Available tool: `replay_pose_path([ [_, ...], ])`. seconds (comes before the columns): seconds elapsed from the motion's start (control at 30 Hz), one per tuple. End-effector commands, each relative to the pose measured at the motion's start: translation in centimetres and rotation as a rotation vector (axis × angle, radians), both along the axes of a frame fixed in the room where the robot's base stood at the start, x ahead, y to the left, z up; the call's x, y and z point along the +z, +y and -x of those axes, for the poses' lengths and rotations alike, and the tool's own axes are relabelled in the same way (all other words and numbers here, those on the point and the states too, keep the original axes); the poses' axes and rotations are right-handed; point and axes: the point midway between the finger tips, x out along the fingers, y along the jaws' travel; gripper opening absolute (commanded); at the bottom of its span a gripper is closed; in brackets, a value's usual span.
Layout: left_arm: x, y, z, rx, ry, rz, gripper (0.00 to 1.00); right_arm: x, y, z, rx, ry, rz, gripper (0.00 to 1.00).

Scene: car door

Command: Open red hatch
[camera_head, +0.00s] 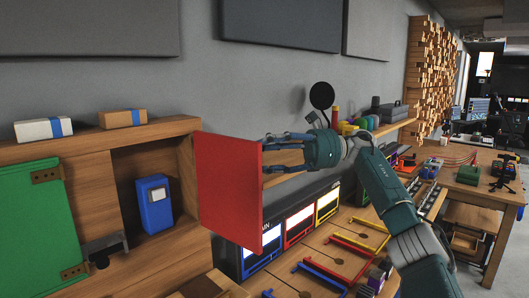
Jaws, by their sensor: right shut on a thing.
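The red hatch (229,190) is a flat red panel that stands swung out from the wooden wall cabinet (81,155), at the right side of an open compartment. My right gripper (268,160) is at the right of the panel, with its fingers reaching to the panel's right edge. The fingers are shut, and the panel hides what their tips hold. My left gripper is not in view.
A blue box (154,203) stands in the open compartment. A green panel (35,220) with hinges is at the left. Small boxes (122,118) lie on the cabinet top. Coloured drawers and handles (328,203) line the bench below my right arm.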

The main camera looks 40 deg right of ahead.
Motion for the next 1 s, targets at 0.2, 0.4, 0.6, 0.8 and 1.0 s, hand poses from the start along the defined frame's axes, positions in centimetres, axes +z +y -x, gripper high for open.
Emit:
replay_pose_path([
  [0.2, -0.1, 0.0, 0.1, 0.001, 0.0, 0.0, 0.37, -0.9, -0.2, -0.3, -0.006, 0.019, 0.006, 0.37],
  [0.4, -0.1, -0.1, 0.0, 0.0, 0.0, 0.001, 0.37, -0.5, -2.6, 1.3, -0.007, 0.012, 0.003, 0.37],
  [0.6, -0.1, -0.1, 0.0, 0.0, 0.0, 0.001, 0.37, 0.0, -5.2, 3.2, -0.003, 0.0, 0.0, 0.37],
  [0.8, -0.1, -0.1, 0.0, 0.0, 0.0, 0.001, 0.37, 0.1, -6.4, 4.0, 0.001, -0.003, 0.001, 0.37],
  [1.0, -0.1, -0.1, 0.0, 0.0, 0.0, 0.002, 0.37, 0.1, -6.5, 4.2, 0.001, -0.003, 0.001, 0.37],
])
